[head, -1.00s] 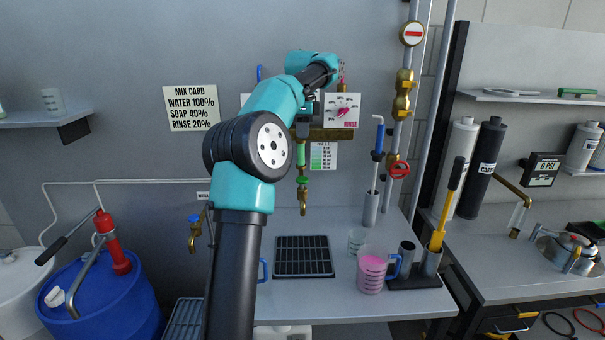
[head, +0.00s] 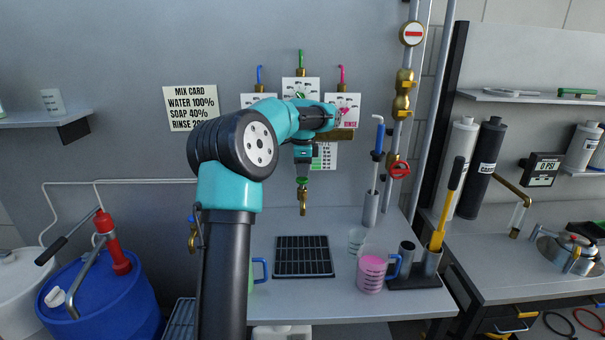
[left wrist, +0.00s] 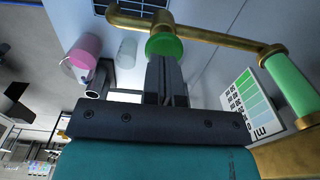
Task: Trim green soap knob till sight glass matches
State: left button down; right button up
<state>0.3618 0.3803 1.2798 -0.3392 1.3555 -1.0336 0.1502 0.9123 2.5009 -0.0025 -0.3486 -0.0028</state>
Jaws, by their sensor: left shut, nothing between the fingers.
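The green knob (head: 302,181) sits on a brass spout on the back wall; it also shows in the left wrist view (left wrist: 165,46). My left gripper (head: 302,170) is shut and empty, just above the knob. In the left wrist view its fingertips (left wrist: 165,60) overlap the knob's edge; I cannot tell whether they touch. The green sight glass (left wrist: 290,86) shows at the right of the left wrist view, beside a green-banded mL chart (left wrist: 250,105). In the head view my gripper hides the sight glass, while part of the chart (head: 325,157) shows. My right gripper is not in view.
The mix card (head: 190,108) hangs on the wall, partly covered by my arm. A pink-filled jug (head: 371,272) and a clear cup (head: 357,240) stand right of a black drain grate (head: 303,271). A red valve wheel (head: 399,169) is on the pipe at right.

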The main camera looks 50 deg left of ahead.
aim_at(302, 180)
pick_arm(q)
jog(key=shift+f, duration=0.55)
jog(key=shift+f, duration=0.1)
jog(key=shift+f, duration=1.1)
dwell(0.8)
notch_tip(302, 180, up, 15)
dwell(0.9)
jog(key=shift+d+f, duration=0.1)
